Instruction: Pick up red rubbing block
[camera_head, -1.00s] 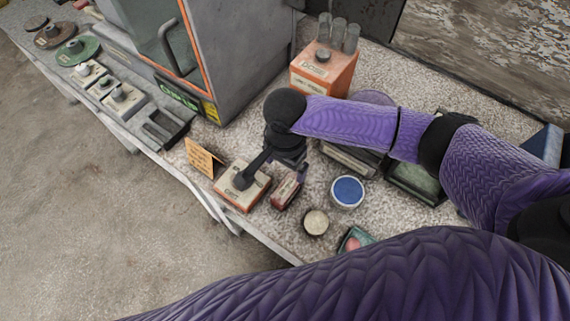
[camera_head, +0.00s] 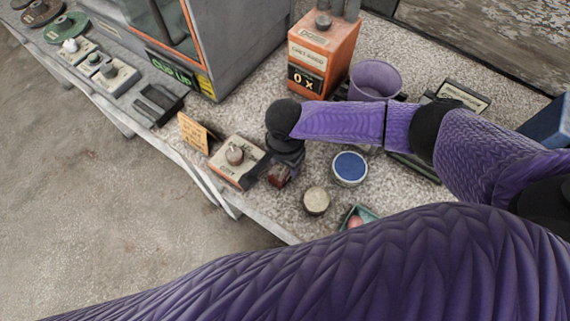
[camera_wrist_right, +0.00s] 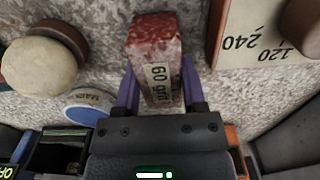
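The red rubbing block (camera_wrist_right: 156,45), with a pale "60 grit" label, lies on the bench. In the head view only part of the red block (camera_head: 279,177) shows under my right gripper (camera_head: 287,163), which covers the rest. In the right wrist view the block stands between the two purple fingers of the right gripper (camera_wrist_right: 158,72). The fingers are apart, one on each side of it, with a narrow gap at the left finger; contact at the right finger is unclear. My left gripper is not in view.
A box with a knob and numbers (camera_head: 225,167) stands close left of the block. A blue-topped tin (camera_head: 350,167) and a pale round knob (camera_head: 316,201) stand to the right. An orange box (camera_head: 319,62) and a purple cup (camera_head: 375,80) are behind.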

